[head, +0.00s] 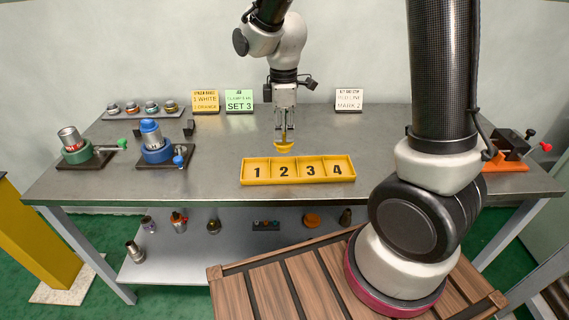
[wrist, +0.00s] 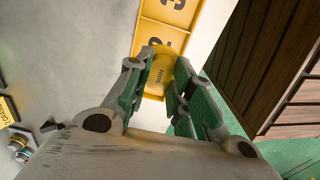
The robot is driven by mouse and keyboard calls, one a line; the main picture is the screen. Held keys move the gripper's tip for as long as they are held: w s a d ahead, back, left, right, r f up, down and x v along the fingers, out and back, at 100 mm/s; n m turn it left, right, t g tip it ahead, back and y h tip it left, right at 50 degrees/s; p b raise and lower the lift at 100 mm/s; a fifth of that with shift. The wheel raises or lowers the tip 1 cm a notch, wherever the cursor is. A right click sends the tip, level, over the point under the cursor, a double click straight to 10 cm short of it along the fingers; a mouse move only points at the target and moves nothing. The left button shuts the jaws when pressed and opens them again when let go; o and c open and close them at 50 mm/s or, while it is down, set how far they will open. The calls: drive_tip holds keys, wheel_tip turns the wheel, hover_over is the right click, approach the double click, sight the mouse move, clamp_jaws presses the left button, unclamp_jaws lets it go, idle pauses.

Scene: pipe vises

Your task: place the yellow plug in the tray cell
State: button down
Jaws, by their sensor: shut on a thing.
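The yellow plug (head: 284,146) hangs below my gripper (head: 284,128) in the head view, just above and behind the tray. In the wrist view the yellow plug (wrist: 162,72) is between the two fingers of my gripper (wrist: 163,85), which are shut on it. Dark lettering shows on its side. The yellow tray (head: 298,182) lies near the front edge of the table, with cells marked 1, 2, 3 and 4. The plug appears near cells 2 and 3. Part of the tray (wrist: 160,30) shows beyond the plug in the wrist view. The cell interiors are mostly hidden there.
A green vise (head: 78,153) and a blue vise (head: 158,152) stand at the left, each holding a part. An orange vise (head: 507,163) is at the right. A rack of small parts (head: 142,112) and sign cards (head: 240,100) stand behind. The tabletop around the tray is clear.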

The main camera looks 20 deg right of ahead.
sight(284, 134)
wheel_tip(284, 134, down, 8)
idle(0.4)
drive_tip(key=shift+f, duration=0.15)
drive_tip(key=c, duration=1.3)
unclamp_jaws()
drive_tip(key=shift+o, duration=0.2)
wheel_tip(284, 134, up, 13)
drive_tip(key=shift+f, duration=0.2)
drive_tip(key=s+d+r+m+t, duration=0.2)
drive_tip(key=s+d+r+m, duration=0.4)
drive_tip(key=s, duration=0.3)
drive_tip(key=s+d+r+m+t, duration=0.2)
drive_tip(key=s+d+r+m, duration=0.4)
drive_tip(key=s+d+m, duration=0.2)
drive_tip(key=shift+s+d+r+m, duration=0.25)
drive_tip(key=shift+s+d+m, duration=0.15)
drive_tip(key=shift+s, duration=0.6)
